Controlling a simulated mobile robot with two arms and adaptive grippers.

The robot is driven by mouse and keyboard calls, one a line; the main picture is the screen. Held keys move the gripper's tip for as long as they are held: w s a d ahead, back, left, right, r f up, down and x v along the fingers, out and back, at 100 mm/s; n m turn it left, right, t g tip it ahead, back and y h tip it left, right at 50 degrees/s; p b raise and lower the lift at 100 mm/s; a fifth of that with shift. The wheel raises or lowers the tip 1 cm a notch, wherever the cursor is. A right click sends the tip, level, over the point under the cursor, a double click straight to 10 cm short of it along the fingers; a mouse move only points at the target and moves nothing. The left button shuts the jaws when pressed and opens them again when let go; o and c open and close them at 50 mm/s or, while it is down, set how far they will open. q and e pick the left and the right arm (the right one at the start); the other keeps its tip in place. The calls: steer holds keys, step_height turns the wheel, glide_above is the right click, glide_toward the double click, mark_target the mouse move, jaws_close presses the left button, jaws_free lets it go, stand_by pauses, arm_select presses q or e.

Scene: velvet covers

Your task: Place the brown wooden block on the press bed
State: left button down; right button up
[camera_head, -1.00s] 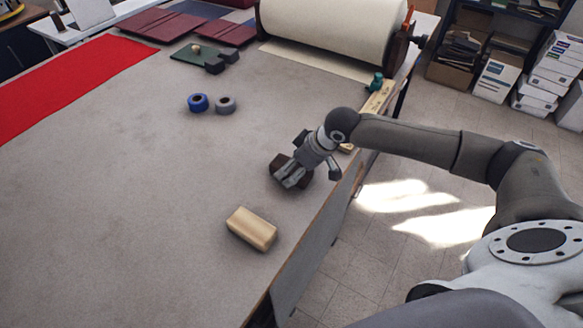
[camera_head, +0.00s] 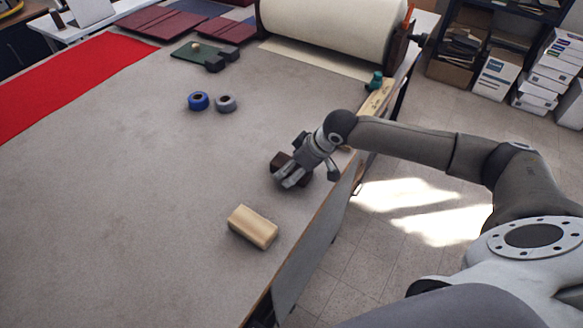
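A dark brown block (camera_head: 278,160) lies on the grey table near its right edge. My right gripper (camera_head: 288,179) reaches down over it from the upper right and hides its middle. The fingers are at the block, but whether they are closed on it cannot be told. A pale wooden block (camera_head: 253,227) lies apart, nearer the camera. I cannot tell for certain which thing is the press bed; a small green board (camera_head: 186,53) with dark blocks at its right side lies at the back. My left gripper is not in view.
Blue (camera_head: 198,101) and grey (camera_head: 226,103) tape rolls stand mid-table. A big cream roll (camera_head: 330,30) spans the back. Dark red covers (camera_head: 160,24) and a red cloth (camera_head: 75,80) lie at the back and left.

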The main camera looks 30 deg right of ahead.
steer(key=c, duration=1.3)
